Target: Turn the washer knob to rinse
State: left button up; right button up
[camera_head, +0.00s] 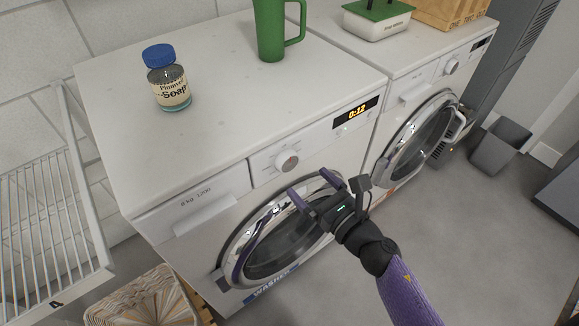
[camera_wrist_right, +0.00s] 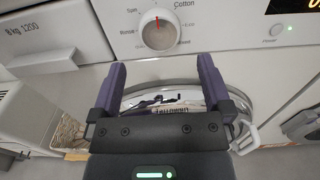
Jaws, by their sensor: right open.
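The washer (camera_head: 150,190) is white, with a "WASHER" label below its round door. Its light round knob (camera_head: 289,161) is on the front panel, and it also shows in the right wrist view (camera_wrist_right: 159,34). A red mark on the knob points about straight up, between the "Spin" and "Cotton" labels; a label that looks like "Rinse" is at the knob's left. My right gripper (camera_head: 309,184) is open and empty, in front of the door and a little below the knob. In the right wrist view its two purple fingers (camera_wrist_right: 161,66) point up towards the knob, apart from it. My left gripper is out of view.
On the washer stand a soap jar (camera_head: 168,85) with a blue lid and a green pitcher (camera_head: 270,30). A display (camera_head: 356,110) reads 0:12. A second machine (camera_head: 400,60) stands at right. A drying rack (camera_head: 50,220) and a basket (camera_head: 155,300) are at left.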

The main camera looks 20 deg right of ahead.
aim_at(290, 164)
jog(key=x, duration=0.5)
jog(key=shift+w+a, duration=0.15)
jog(key=shift+w, duration=0.3)
jog(key=c, duration=1.1)
jog(key=shift+c, duration=0.2)
jog(key=shift+m, duration=0.3)
